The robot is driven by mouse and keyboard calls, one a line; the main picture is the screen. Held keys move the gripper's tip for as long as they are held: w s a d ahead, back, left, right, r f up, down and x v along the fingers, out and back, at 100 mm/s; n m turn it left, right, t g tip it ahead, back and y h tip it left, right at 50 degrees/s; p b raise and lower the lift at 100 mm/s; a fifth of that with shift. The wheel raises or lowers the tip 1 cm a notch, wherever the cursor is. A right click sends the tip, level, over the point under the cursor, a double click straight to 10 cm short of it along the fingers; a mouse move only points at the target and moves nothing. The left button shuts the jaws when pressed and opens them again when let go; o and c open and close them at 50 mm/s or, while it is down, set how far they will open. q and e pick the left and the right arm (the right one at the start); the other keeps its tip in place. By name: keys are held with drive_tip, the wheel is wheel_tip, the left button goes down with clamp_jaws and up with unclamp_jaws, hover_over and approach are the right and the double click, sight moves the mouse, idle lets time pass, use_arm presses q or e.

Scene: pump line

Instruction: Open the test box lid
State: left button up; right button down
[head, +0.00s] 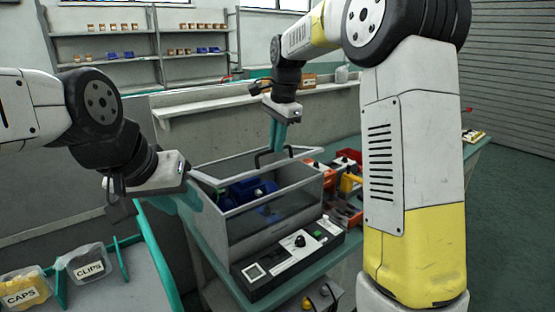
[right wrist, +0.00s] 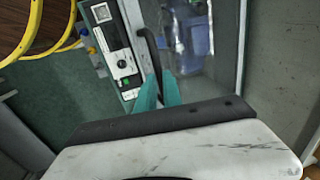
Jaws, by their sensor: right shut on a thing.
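The test box (head: 270,222) stands in the middle of the head view, with clear panels and a blue pump (head: 250,190) inside. Its see-through lid has a black bar handle (head: 273,153), which also shows in the right wrist view (right wrist: 149,50). My right gripper (head: 279,140) is shut on this handle, above the far side of the box. Its teal fingertips (right wrist: 158,92) show at the bar in the right wrist view. I cannot tell how far the lid is raised. My left gripper (head: 196,200) is beside the box's left side; its finger gap is not clear.
A control panel (head: 290,262) with a knob and green button lies along the box's front. Red and yellow parts (head: 345,185) lie right of the box. Bins of caps (head: 22,288) and clips (head: 88,265) stand at lower left. A ledge (head: 235,105) runs behind.

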drive_tip(key=w+a+r, duration=0.4)
drive_tip(key=w+r, duration=0.2)
drive_tip(key=r, duration=0.1)
drive_tip(key=shift+a+r, duration=0.25)
drive_tip(key=shift+r, duration=0.05)
drive_tip(key=c, duration=1.5)
unclamp_jaws()
drive_tip(key=shift+w, duration=0.1)
drive_tip(key=shift+d+r, duration=0.1)
drive_tip(key=shift+d, duration=0.05)
drive_tip(key=shift+s+d+r, duration=0.15)
drive_tip(key=shift+s+r, duration=0.1)
drive_tip(key=shift+r, duration=1)
drive_tip(key=shift+s+d+r, duration=0.1)
drive_tip(key=shift+s+r, duration=0.1)
drive_tip(key=shift+r, duration=1.1)
drive_tip(key=shift+s+d+r, duration=0.15)
drive_tip(key=shift+s+r, duration=0.1)
drive_tip(key=shift+r, duration=1)
